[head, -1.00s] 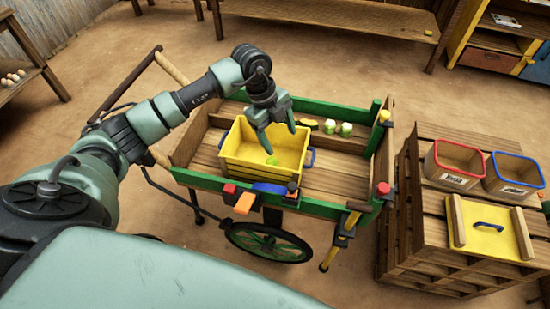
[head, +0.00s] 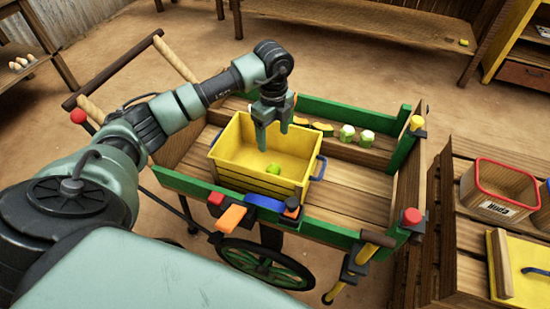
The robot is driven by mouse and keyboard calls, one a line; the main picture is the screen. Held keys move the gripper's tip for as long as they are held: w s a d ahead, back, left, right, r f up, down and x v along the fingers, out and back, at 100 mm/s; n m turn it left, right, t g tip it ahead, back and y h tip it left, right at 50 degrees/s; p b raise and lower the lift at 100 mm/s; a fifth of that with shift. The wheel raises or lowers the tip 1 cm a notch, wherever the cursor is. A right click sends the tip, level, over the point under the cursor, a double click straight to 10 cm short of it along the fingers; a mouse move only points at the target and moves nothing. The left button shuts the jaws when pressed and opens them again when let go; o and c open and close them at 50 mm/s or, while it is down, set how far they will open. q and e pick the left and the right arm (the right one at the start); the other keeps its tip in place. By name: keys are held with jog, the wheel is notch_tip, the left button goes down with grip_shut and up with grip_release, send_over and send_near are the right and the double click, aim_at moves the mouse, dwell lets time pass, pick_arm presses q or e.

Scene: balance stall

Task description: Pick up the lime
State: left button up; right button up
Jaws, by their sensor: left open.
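A small green lime (head: 273,168) lies on the floor of the yellow crate (head: 228,138), toward its front side. The crate stands on the wooden cart. My left gripper (head: 272,145) points down over the crate, open and empty, with its fingertips above the lime and apart from it. My right gripper is out of view.
The cart (head: 340,238) has green side boards and corner posts. Pale green produce (head: 347,132) and yellow-green slices (head: 322,129) sit on its back ledge. The cart bed right of the crate is clear. A red-rimmed bin (head: 500,186) stands on a slatted crate at right.

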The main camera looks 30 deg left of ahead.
pick_arm(q)
jog(key=b, duration=0.5)
send_over(273, 166)
jog(key=f, duration=0.6)
jog(key=shift+w+a+f, duration=0.1)
jog(key=shift+w+f, duration=0.15)
jog(key=shift+f, duration=0.6)
jog(key=f, duration=0.4)
jog(key=f+b, duration=0.1)
jog(key=f, duration=0.1)
jog(key=shift+s+d+f, duration=0.15)
jog(key=shift+s+d, duration=0.1)
jog(key=shift+s, duration=0.05)
jog(key=shift+f, duration=0.3)
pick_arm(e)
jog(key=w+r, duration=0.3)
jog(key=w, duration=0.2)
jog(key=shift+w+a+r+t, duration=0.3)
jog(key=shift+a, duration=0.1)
pick_arm(q)
jog(key=shift+c, duration=0.3)
jog(key=c, duration=1.4)
jog(key=shift+r, duration=0.1)
